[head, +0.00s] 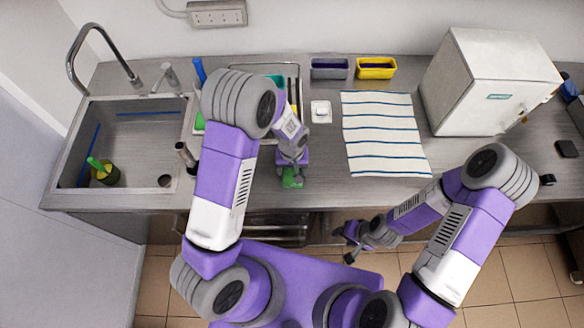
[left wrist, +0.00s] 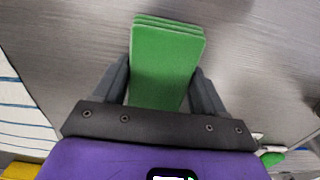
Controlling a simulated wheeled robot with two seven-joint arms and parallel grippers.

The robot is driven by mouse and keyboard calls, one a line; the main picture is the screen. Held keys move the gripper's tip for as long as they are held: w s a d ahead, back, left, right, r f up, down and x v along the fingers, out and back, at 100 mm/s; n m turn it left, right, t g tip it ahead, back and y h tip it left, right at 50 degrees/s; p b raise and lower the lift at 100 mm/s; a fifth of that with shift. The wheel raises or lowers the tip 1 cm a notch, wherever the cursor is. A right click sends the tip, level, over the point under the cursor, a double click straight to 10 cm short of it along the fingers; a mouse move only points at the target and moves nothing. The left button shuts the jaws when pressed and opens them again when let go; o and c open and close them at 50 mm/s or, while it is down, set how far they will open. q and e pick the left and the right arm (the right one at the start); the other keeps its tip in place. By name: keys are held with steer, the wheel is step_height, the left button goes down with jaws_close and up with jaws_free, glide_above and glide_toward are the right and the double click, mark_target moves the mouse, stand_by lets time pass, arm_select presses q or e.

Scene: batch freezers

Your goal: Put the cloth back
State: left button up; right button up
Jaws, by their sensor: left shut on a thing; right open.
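A green folded cloth (left wrist: 167,60) is between the fingers of my left gripper (left wrist: 162,85) in the left wrist view. In the head view the green cloth (head: 292,180) shows just below my left gripper (head: 291,163), near the counter's front edge. My left gripper is shut on it. I cannot tell whether the cloth touches the counter. My right gripper (head: 352,242) is open and empty, in front of the counter over the floor.
A striped towel (head: 383,134) lies flat on the counter (head: 330,190). A sink (head: 140,150) is left, a white freezer (head: 480,85) right. My left arm partly hides a tray (head: 306,90).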

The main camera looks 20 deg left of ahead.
mark_target(292, 170)
arm_select(q)
steer(key=shift+f, duration=0.15)
steer(key=o, duration=0.9)
steer(key=shift+o, duration=0.2)
step_height(292, 170, up, 12)
steer(key=shift+r, duration=0.2)
steer(key=shift+f, duration=0.1)
